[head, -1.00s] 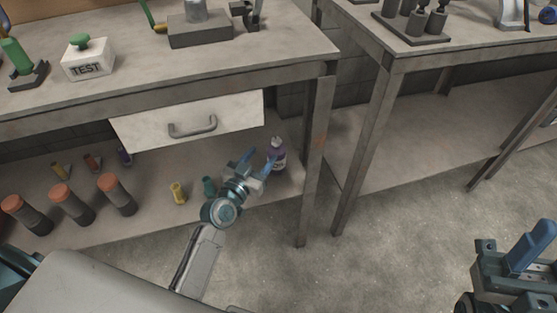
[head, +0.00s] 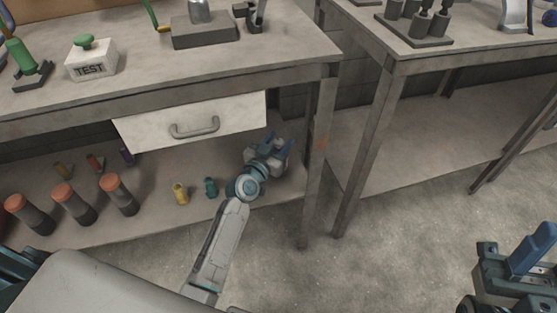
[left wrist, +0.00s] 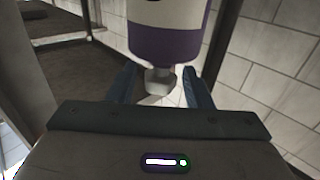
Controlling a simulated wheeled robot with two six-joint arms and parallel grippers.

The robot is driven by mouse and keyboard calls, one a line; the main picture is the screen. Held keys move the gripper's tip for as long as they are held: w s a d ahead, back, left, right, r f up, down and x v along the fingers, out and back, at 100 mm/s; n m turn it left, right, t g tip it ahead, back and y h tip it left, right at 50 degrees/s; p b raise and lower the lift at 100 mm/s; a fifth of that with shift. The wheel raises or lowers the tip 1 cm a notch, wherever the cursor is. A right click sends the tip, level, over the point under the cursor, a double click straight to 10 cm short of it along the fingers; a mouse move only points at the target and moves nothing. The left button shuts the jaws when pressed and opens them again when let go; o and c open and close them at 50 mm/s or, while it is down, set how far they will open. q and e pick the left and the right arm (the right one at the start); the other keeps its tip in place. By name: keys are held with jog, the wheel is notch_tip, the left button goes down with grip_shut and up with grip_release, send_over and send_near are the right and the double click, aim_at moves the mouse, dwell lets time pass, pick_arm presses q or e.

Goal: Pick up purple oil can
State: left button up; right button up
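The purple oil can (left wrist: 168,30) shows in the left wrist view with a white label, a purple band and a narrow pale neck pointing down the picture. Its far end is cut off by the top edge. My left gripper (left wrist: 158,78) is open, with one blue finger on each side of the neck and visible gaps between. In the head view my left gripper (head: 274,145) is over the lower shelf near the table's right leg and hides the can. My right gripper (head: 512,262) is at the lower right, away from the can; its opening is unclear.
The lower shelf (head: 80,228) also holds a small yellow item (head: 180,193), a teal one (head: 210,187), a small purple one (head: 127,156) and orange-topped cylinders (head: 118,194). A drawer (head: 190,120) hangs above. The table leg (head: 312,200) stands close right.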

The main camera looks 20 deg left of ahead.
pick_arm(q)
grip_shut()
jog(key=shift+r, duration=0.1)
